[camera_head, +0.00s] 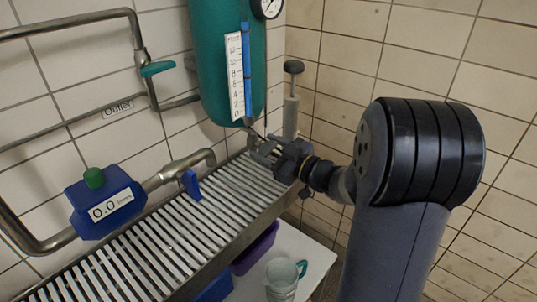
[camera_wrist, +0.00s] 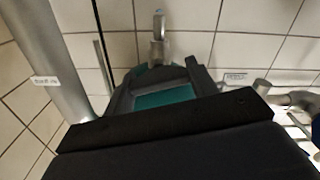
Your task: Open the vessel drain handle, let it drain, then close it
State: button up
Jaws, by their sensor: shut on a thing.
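The vessel (camera_head: 206,60) is a teal tank on the wall, with a white scale strip and a blue level column (camera_head: 246,60) that reaches above the top numbers. My gripper (camera_head: 262,150) is just below the vessel's bottom, over the grating. In the wrist view, my gripper's fingers (camera_wrist: 157,76) are closed around a teal piece, which looks like the drain handle (camera_wrist: 165,96). A metal pipe end (camera_wrist: 159,35) shows just beyond it. In the head view the handle is hidden by my gripper, so its angle cannot be told.
A slatted metal grating (camera_head: 150,245) runs below. A blue meter (camera_head: 104,203) reading 0.0, a blue handle (camera_head: 190,184) and a teal outlet handle (camera_head: 157,69) are on pipes at left. A grey cylinder with a knob (camera_head: 291,110) stands behind my gripper. A clear jug (camera_head: 282,277) is below.

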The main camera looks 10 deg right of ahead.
jog(key=n+b, duration=0.4)
jog(key=n, duration=0.1)
jog(key=n+b, duration=0.2)
jog(key=shift+a+f, duration=0.1)
jog(key=shift+f, duration=0.15)
jog(key=n+b, duration=0.3)
jog(key=n, duration=0.1)
jog(key=shift+n+b, duration=0.35)
jog(key=shift+n, duration=0.05)
jog(key=shift+n+b, duration=1.1)
jog(key=shift+n, duration=0.3)
jog(key=shift+r, duration=0.1)
jog(key=o, duration=1)
jog(key=shift+s, duration=0.1)
jog(key=p+v, duration=0.2)
jog(key=v, duration=0.8)
jog(key=shift+s+d, duration=0.25)
jog(key=shift+s, duration=0.05)
